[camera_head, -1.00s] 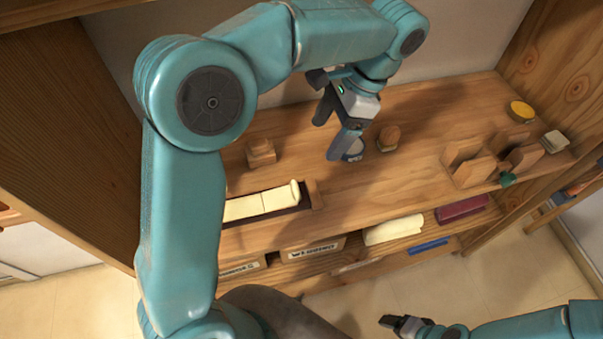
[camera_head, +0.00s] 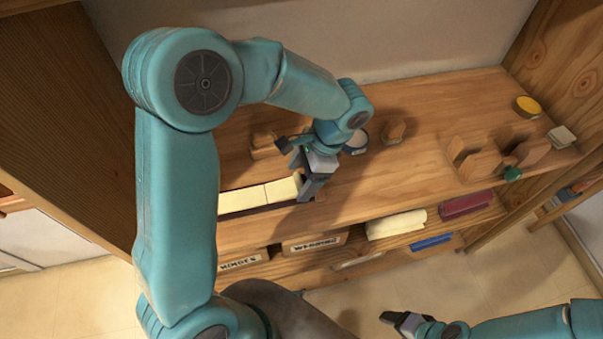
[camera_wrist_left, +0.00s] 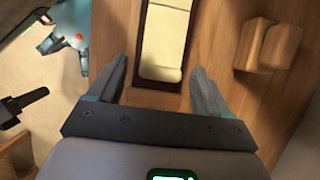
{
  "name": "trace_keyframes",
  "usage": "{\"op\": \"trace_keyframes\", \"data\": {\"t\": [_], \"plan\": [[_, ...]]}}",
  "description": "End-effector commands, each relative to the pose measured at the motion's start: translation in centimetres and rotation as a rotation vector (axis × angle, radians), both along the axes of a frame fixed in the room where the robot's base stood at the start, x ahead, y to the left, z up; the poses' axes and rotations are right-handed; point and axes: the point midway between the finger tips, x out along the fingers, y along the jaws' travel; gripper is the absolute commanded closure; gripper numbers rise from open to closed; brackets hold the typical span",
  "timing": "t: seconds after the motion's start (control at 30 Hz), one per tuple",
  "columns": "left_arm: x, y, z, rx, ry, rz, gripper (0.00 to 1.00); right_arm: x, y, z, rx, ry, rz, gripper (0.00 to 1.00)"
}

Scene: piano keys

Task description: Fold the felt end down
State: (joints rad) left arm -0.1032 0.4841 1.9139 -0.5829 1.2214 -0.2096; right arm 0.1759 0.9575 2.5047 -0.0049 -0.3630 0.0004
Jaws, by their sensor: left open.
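The felt is a cream strip (camera_head: 250,196) lying in a dark-edged slot in the wooden bench top. In the left wrist view the felt (camera_wrist_left: 164,35) runs away from me, with its rounded near end close to the slot's end. My left gripper (camera_head: 297,172) is open and empty over that right-hand end and partly hides it in the head view. In the left wrist view its fingers (camera_wrist_left: 158,76) stand apart, one on each side of the strip's end. I cannot tell their height above it. My right gripper (camera_head: 394,319) is low at the bottom, away from the bench.
A wooden block (camera_head: 262,146) stands behind the strip. A round tin (camera_head: 356,144) and another small block (camera_head: 394,131) stand to the right. Wooden pieces (camera_head: 478,162) and a yellow disc (camera_head: 528,106) are farther right. The bench between is clear.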

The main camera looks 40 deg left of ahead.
Motion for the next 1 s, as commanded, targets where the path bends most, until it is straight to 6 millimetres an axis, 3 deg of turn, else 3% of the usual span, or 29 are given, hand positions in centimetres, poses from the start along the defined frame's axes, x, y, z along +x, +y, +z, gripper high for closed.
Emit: {"op": "trace_keyframes", "data": {"t": [0.2,0.43,0.83,1.0], "plan": [[0.0,0.0,0.0,0.000,0.000,0.000,0.25,0.0,0.0,0.0,0.000,0.000,0.000,0.24],[0.0,0.0,0.0,0.000,0.000,0.000,0.99,0.0,0.0,0.0,0.000,0.000,0.000,0.24],[-0.8,0.9,1.6,-0.130,-0.157,0.002,1.00,0.0,0.0,-1.0,0.000,0.000,0.000,0.24],[-1.4,1.3,2.7,-0.145,-0.172,0.000,1.00,0.0,0.0,-0.4,0.000,0.000,0.000,0.24]]}}
